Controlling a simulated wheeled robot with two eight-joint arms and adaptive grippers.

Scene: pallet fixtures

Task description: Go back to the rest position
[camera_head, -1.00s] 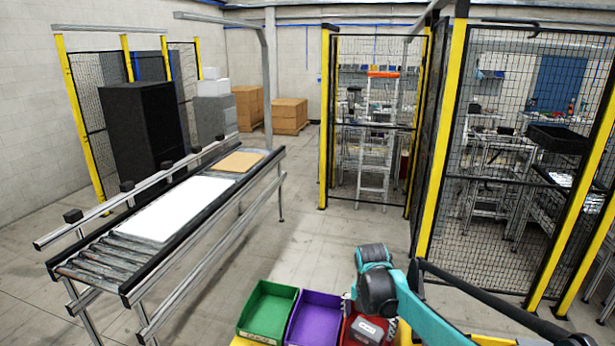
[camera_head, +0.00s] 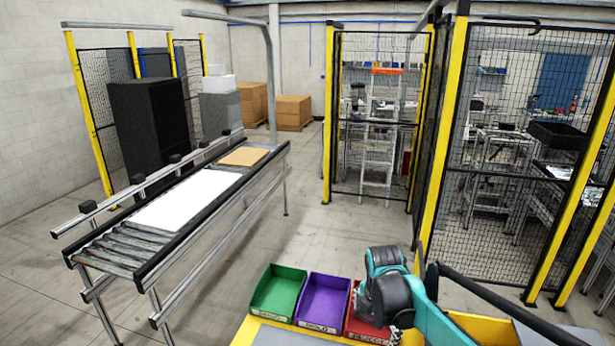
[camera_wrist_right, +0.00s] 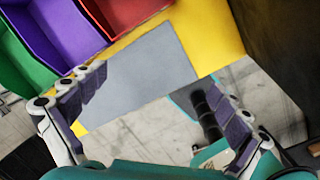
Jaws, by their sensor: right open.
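My right arm (camera_head: 393,290) comes in from the lower right in the head view, with its joint in front of the red bin. My left gripper is in neither view.
A green bin (camera_head: 278,292), a purple bin (camera_head: 323,302) and a partly hidden red bin (camera_head: 358,328) stand in a row on the yellow surface (camera_head: 275,335). A roller conveyor (camera_head: 115,250) stands at left. Mesh fencing (camera_head: 500,190) is at right. Floor between is clear.

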